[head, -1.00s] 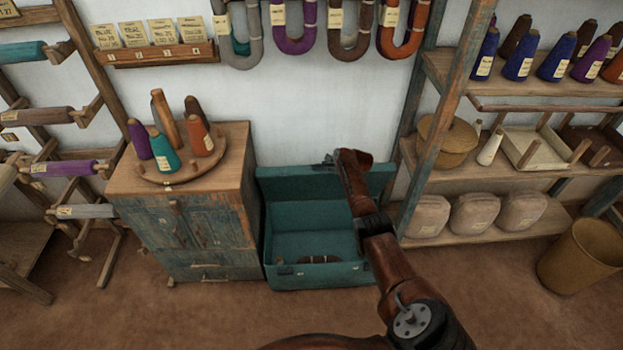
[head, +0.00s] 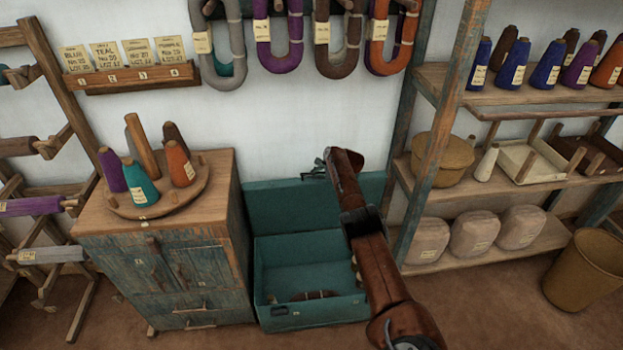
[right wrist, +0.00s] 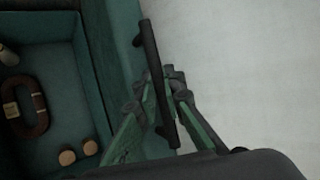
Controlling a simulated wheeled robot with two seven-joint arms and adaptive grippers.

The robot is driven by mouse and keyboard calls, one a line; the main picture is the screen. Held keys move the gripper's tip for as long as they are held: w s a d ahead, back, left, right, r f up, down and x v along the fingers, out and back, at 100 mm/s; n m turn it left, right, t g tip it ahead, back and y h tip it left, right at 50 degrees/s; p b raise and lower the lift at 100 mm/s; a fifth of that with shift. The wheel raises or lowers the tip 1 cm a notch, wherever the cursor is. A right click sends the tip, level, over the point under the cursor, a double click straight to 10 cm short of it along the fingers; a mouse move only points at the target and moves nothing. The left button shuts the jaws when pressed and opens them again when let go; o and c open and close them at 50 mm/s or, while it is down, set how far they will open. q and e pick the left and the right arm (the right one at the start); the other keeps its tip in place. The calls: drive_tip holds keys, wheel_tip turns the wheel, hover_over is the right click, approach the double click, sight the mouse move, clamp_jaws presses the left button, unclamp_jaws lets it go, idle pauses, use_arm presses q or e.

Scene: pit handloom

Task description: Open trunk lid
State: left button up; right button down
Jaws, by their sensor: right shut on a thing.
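The teal trunk (head: 315,314) stands on the floor between the cabinet and the shelf rack. Its lid (head: 275,208) is raised and stands upright at the back, near the wall. My right gripper (head: 319,169) is at the lid's top edge. In the right wrist view, its fingers (right wrist: 172,98) are shut on a dark bar handle (right wrist: 150,50) fixed to the lid (right wrist: 118,55). Inside the open trunk lies a brown coil with a tag (right wrist: 27,108). My right forearm hides the trunk's right part in the head view. My left gripper is not in view.
A worn cabinet (head: 190,275) with a round board of cones (head: 158,203) stands close on the left. A shelf rack (head: 490,255) with bundles stands on the right, beside my arm. Yarn hanks (head: 275,50) hang above. A tan bin (head: 585,270) is at the far right.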

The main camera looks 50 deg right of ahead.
drive_tip(key=shift+d, duration=0.1)
idle(0.3)
drive_tip(key=c, duration=2)
unclamp_jaws()
